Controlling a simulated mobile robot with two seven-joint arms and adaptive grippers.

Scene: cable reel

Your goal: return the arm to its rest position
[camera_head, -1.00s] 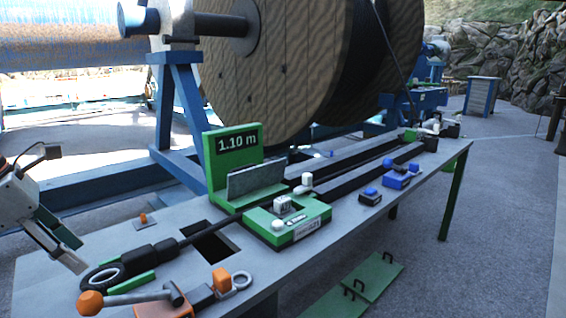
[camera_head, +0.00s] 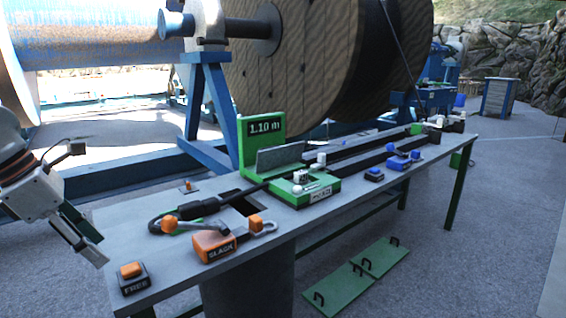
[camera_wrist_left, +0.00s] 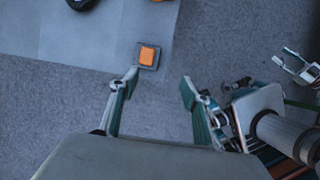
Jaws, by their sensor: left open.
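My left gripper (camera_head: 88,238) is at the left of the head view, beside the bench's near left end. It is open and empty. In the left wrist view its two fingers (camera_wrist_left: 158,84) stand apart, with bare ground between and beyond them. The orange FREE button (camera_wrist_left: 148,55) is just past the fingertips there, and it shows on the bench corner in the head view (camera_head: 132,276). At the right edge of the wrist view is a pale, two-pronged part (camera_wrist_left: 297,72), perhaps my right gripper; its jaws are unclear.
The grey bench (camera_head: 125,228) carries an orange SLACK box (camera_head: 214,246), a black cable with an end loop, a green clamp block (camera_head: 305,192) and a 1.10 m display (camera_head: 264,128). A large wooden reel (camera_head: 300,70) stands behind. Green panels (camera_head: 340,290) lie on the floor.

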